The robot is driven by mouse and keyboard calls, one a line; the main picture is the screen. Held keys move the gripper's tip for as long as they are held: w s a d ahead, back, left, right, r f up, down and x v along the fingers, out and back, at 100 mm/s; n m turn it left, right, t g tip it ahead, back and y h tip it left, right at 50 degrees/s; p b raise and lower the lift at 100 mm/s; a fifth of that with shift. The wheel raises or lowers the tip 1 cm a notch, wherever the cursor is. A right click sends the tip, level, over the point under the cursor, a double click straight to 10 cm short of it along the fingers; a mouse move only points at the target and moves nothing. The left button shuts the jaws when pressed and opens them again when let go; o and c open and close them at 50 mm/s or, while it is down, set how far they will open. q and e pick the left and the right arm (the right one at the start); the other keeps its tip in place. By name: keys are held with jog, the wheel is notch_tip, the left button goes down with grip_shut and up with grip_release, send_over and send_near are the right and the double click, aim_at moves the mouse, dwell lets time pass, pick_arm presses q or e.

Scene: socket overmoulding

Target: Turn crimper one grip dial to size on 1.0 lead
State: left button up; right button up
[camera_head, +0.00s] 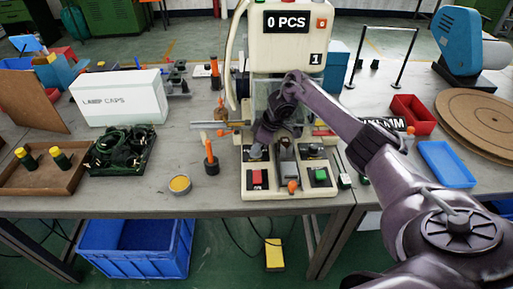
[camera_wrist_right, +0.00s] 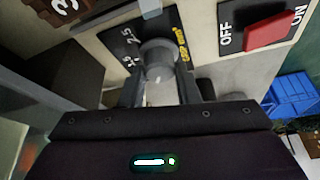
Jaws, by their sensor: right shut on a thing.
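Crimper one (camera_head: 288,55) is the cream machine marked 1, with a display reading 0 PCS. Its grip dial (camera_wrist_right: 158,55) is a grey round knob on a black plate in the right wrist view. The marks 2.5 and part of another number show left of the knob; yellow lettering is on its right. Which mark the knob points to cannot be told. My right gripper (camera_wrist_right: 158,78) is shut on the dial, one finger on each side. In the head view my right gripper (camera_head: 257,146) reaches down at the machine's front left and hides most of the dial. My left gripper is not in view.
A red OFF/ON switch (camera_wrist_right: 270,32) sits close to the dial. A green switch (camera_head: 320,175) and orange-knobbed lever (camera_head: 292,186) are on the machine's base. An orange-handled tool (camera_head: 210,155) and yellow-topped tin (camera_head: 180,184) stand to the left.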

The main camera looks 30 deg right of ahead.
jog(key=shift+n, duration=0.4)
jog(key=o, duration=1)
jog(key=v, duration=0.7)
jog(key=shift+d+r, duration=0.15)
jog(key=shift+r, duration=0.25)
jog(key=shift+s+f, duration=0.1)
